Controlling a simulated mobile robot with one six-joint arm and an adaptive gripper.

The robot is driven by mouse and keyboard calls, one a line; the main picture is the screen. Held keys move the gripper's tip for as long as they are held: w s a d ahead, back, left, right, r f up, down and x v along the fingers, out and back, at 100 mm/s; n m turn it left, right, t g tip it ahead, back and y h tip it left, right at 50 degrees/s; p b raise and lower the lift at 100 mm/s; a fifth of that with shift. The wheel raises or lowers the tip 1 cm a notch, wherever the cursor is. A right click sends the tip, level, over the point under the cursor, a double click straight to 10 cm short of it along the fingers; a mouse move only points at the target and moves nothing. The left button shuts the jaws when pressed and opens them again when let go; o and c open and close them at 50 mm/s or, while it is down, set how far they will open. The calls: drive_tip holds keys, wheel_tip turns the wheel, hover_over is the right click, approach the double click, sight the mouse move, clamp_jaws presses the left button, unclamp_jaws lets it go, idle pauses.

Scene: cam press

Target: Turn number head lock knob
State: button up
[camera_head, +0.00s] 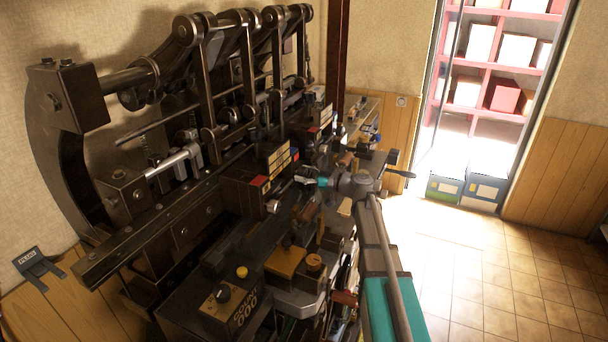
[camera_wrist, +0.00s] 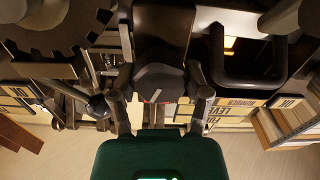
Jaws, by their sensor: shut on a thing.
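A dark rounded knob (camera_wrist: 158,82) with a small red and white mark shows at the middle of the wrist view, in front of a dark block. I take it to be the number head lock knob. My gripper (camera_wrist: 159,88) has one finger on each side of it and is shut on it. In the head view my gripper (camera_head: 305,182) reaches in from the right to the middle of the press (camera_head: 185,230), beside a block with red, blue and yellow labels (camera_head: 280,160). The knob cannot be made out clearly there; the gripper and dark parts crowd it.
A toothed wheel (camera_wrist: 55,30) is close at the upper left of the wrist view, and a dark handle-shaped frame (camera_wrist: 262,80) at the right. A counter box (camera_head: 235,305) reading 000 is at the press's front. Open tiled floor (camera_head: 510,270) lies to the right.

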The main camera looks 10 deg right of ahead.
drive_tip(key=shift+c, duration=0.7)
drive_tip(key=shift+m, duration=0.8)
drive_tip(key=o, duration=1.1)
drive_tip(key=shift+o, duration=0.2)
